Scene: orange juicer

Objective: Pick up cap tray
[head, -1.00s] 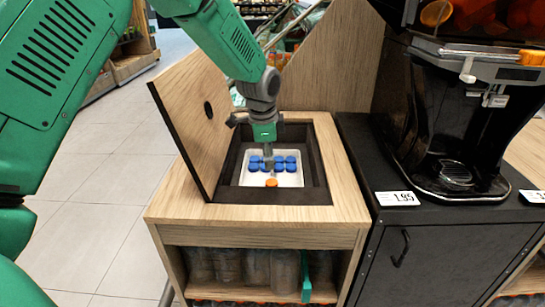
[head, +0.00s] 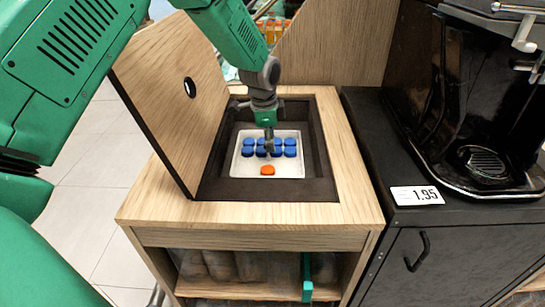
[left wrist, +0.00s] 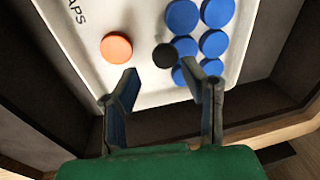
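The white cap tray (head: 240,169) lies in the dark square recess of the wooden cabinet. It holds several blue caps (head: 290,150) in rows and one orange cap (head: 267,170) near its front edge. My left gripper (head: 268,149) points down over the tray, in front of some blue caps. In the left wrist view its two fingers (left wrist: 158,80) are apart with nothing held between them, near the edge of the tray (left wrist: 130,15). A dark round spot (left wrist: 165,56) shows beside the blue caps; I cannot tell what it is. My right gripper is not in view.
A wooden lid (head: 165,95) with a round hole stands open left of the recess. The dark recess frame (head: 320,165) surrounds the tray closely. Bottles (head: 225,265) fill the shelf below. A black juicer (head: 470,110) stands on the black cabinet (head: 375,140) at right.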

